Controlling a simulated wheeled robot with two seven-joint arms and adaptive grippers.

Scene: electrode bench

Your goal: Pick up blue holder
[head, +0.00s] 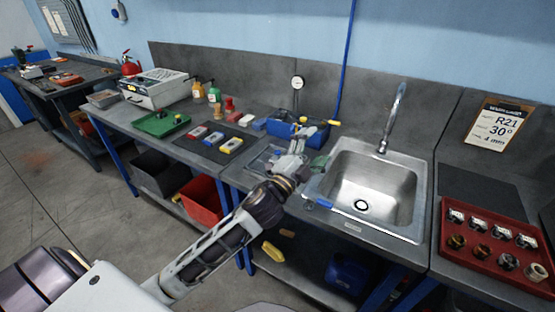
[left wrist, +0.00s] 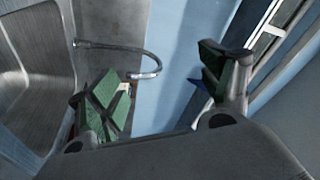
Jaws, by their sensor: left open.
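Several blue things lie near my left gripper (head: 312,146), and I cannot tell for sure which is the blue holder. A blue tray-like box (head: 283,129) sits at the back of the bench, just behind the gripper. A small blue piece (head: 323,203) lies at the sink's front left corner. My left gripper is open over the bench, left of the sink. In the left wrist view its green-padded fingers (left wrist: 160,85) stand wide apart with nothing held between them. A small blue tip (left wrist: 198,88) shows by the right finger. My right gripper is not in view.
The steel sink (head: 370,185) with its tall tap (head: 393,115) is right of the gripper. A dial gauge (head: 297,83) stands behind. A green tray (head: 160,124) and coloured boxes are to the left; a red tray (head: 447,207) of round parts is far right.

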